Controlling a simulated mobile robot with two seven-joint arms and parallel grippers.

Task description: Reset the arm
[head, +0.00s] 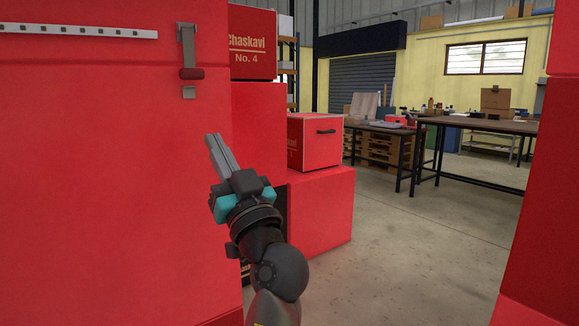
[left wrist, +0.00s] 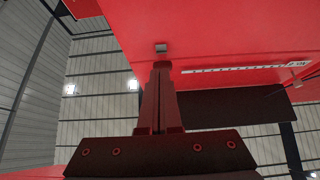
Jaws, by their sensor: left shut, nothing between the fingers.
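My left gripper (head: 212,140) is raised in front of the large red panel at the left of the head view. Its fingers point up and are closed together with nothing between them. In the left wrist view the fingers of the left gripper (left wrist: 161,68) lie side by side, pointing at the red surface. A small grey bracket (left wrist: 161,48) shows just beyond the fingertips there; I cannot tell whether they touch it. My right gripper is in neither view.
A white perforated strip (head: 80,31) and a hanging latch (head: 188,55) are on the red panel (head: 90,170). Red boxes (head: 315,140) stand stacked right of my arm. Workbenches (head: 465,125) stand at the back. The concrete floor (head: 420,245) is clear.

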